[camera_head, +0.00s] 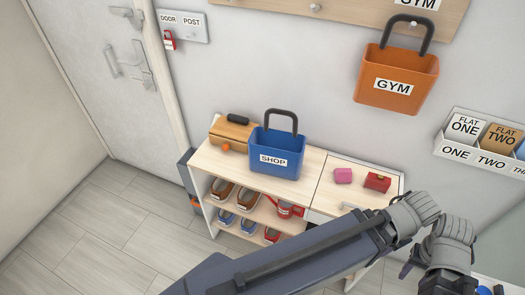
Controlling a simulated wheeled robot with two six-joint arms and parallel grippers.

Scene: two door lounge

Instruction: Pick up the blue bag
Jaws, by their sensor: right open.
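The blue bag (276,152) is an upright open-topped bag with a white SHOP label and a dark looped handle (281,115) standing up above it. It sits on top of the low wooden shelf unit (315,180), near its middle.
A wooden box (232,133) stands close left of the bag. Pink (343,176) and red (377,182) small items lie to the right. Shoes (222,190) fill the shelves below. An orange GYM bag (396,80) hangs above right. A door (110,70) and clear floor (110,225) are left.

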